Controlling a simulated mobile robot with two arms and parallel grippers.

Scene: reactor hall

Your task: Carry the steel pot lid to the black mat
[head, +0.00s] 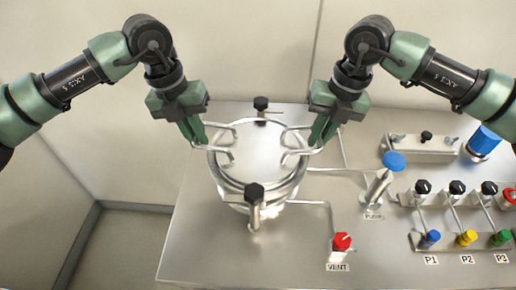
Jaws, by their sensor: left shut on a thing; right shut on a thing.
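The steel pot lid (258,152) is a round, shiny disc with a bent bar handle on its left and right sides. It is over the round steel vessel on the bench; I cannot tell whether it touches the rim or is slightly raised. My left gripper (201,137) is shut on the lid's left handle. My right gripper (314,138) is shut on the lid's right handle. No black mat is in view.
Black-knobbed clamps stand in front (254,203) and behind (261,105) the lid. Right of it on the steel bench (195,255) are a blue-topped pump (378,185), a red vent knob (342,243) and valve rows (457,198). The bench's front left is clear.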

